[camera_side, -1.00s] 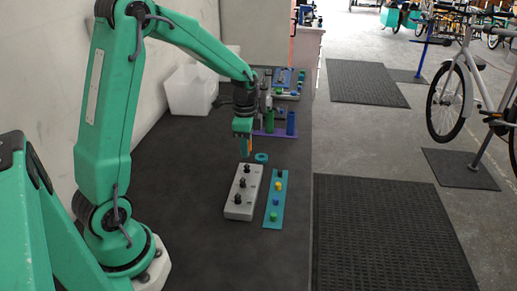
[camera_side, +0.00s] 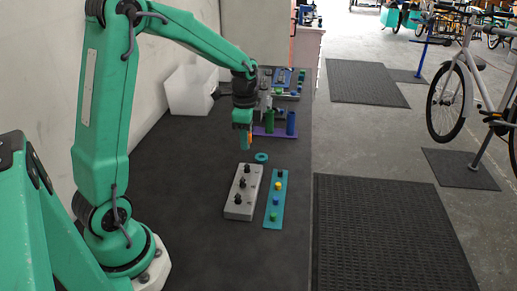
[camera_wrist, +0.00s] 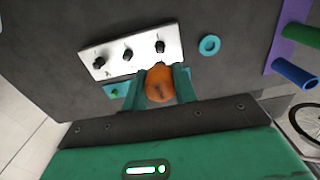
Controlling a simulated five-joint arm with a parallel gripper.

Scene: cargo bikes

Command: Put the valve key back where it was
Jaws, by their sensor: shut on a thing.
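My gripper (camera_side: 246,139) is shut on an orange piece, which looks like the valve key (camera_wrist: 159,84). Its rounded orange end shows between the two teal fingers in the wrist view; the rest is hidden. In the side view my gripper hangs above the dark bench, beyond the far end of a grey block with several black knobs (camera_side: 232,212). The block also shows in the wrist view (camera_wrist: 112,62). A teal ring (camera_side: 261,157) lies flat on the bench near that block, apart from the gripper; it also shows in the wrist view (camera_wrist: 209,45).
A teal strip (camera_side: 273,208) with coloured knobs lies right of the block. Behind my gripper stands a purple rack (camera_side: 262,133) with a green cylinder (camera_side: 269,118) and a blue cylinder (camera_side: 291,123). A white bin (camera_side: 190,92) stands by the wall. The bench's left foreground is clear.

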